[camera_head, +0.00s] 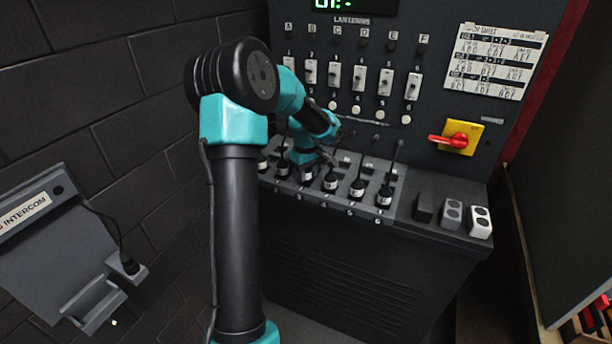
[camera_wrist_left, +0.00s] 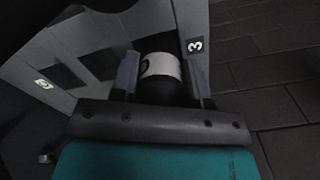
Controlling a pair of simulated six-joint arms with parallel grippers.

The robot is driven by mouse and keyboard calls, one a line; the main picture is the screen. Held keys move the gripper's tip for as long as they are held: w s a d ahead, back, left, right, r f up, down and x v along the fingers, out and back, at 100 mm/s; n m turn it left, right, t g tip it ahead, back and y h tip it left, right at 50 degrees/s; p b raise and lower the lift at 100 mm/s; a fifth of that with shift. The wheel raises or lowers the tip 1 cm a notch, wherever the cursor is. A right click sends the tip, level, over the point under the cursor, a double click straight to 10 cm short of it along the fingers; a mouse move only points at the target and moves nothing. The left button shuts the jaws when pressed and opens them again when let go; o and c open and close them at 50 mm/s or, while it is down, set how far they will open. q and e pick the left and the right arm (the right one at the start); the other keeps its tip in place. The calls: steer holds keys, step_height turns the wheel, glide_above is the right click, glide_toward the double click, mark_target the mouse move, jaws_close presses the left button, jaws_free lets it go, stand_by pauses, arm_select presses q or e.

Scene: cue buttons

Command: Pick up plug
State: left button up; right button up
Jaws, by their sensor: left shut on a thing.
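A row of black plugs with white bands stands on the console's sloped ledge, with numbers along its front edge. My left gripper (camera_head: 306,164) reaches down over the row at the plug by number 3 (camera_head: 305,177). In the left wrist view the two fingers (camera_wrist_left: 163,82) are shut on that plug (camera_wrist_left: 160,65), on either side of its white-banded body. The number 3 label shows just beside the right finger. The plug's lower end is hidden, so I cannot tell whether it is clear of the ledge. My right gripper is not in view.
Neighbouring plugs, such as one by number 4 (camera_head: 331,181), stand close on the right with cords rising. Switches (camera_head: 334,75) and a yellow plate with a red handle (camera_head: 460,137) are on the panel. Small blocks (camera_head: 480,222) sit right. An intercom box (camera_head: 50,240) is left.

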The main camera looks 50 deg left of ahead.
arm_select(q)
steer(key=shift+r, duration=0.9)
steer(key=s+d+r, duration=0.2)
steer(key=s+d, duration=0.7)
steer(key=d, duration=0.4)
steer(key=shift+s+r, duration=0.15)
steer(key=shift+r, duration=0.05)
steer(key=shift+r, duration=0.1)
steer(key=shift+r, duration=2.75)
steer(key=w+a+n, duration=0.3)
steer(key=w+a, duration=0.2)
steer(key=a, duration=0.7)
steer(key=w+a+f+n, duration=0.1)
steer(key=w+a+n, duration=0.2)
steer(key=w+a, duration=0.3)
steer(key=a, duration=0.5)
steer(key=shift+w+a, duration=0.3)
steer(key=shift+a, duration=0.1)
steer(key=shift+f, duration=0.2)
